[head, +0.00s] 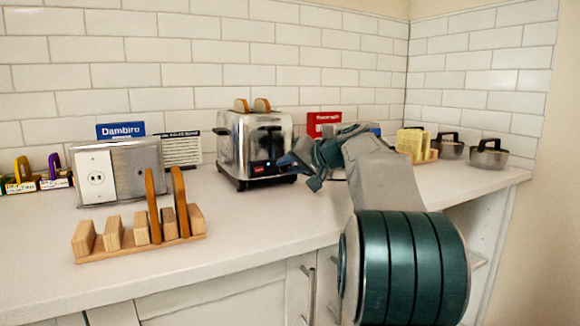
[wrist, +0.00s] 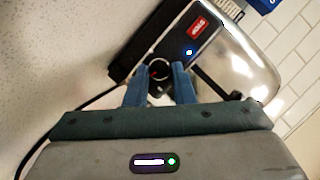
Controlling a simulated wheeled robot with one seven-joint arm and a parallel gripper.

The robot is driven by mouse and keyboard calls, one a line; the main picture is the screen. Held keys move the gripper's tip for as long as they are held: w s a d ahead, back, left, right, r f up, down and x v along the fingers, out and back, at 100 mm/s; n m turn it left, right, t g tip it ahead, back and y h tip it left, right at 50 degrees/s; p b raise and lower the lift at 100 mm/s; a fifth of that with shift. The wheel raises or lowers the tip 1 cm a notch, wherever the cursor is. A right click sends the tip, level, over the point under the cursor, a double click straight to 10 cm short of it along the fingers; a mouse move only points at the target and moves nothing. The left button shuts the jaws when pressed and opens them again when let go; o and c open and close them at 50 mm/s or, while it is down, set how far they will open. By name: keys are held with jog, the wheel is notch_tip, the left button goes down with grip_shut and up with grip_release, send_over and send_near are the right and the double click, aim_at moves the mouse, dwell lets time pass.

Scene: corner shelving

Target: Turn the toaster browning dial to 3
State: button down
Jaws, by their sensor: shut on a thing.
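The chrome toaster (head: 255,145) stands on the counter against the tiled wall, with two slices of bread (head: 252,105) showing at its top. In the wrist view the toaster (wrist: 245,60) lies tilted across the upper right, with a red label and a blue light on its dark panel. The round dark browning dial (wrist: 159,70) sits between the blue fingertips of my gripper (wrist: 160,82), which is shut on it. In the head view my gripper (head: 290,162) is at the toaster's front lower right and hides the dial.
A wooden rack (head: 140,245) with upright slices stands at the front left. A metal box with an outlet (head: 115,172) is left of the toaster. A second rack (head: 418,145) and lidded pots (head: 488,155) stand at the right. A dark cord (wrist: 85,108) runs beside the toaster.

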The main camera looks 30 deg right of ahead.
jog(key=c, duration=1.2)
grip_release()
jog(key=shift+c, duration=0.2)
jog(key=p+v, duration=0.2)
jog(key=v, duration=1.1)
jog(key=shift+s, duration=0.4)
jog(key=shift+d+r, duration=0.1)
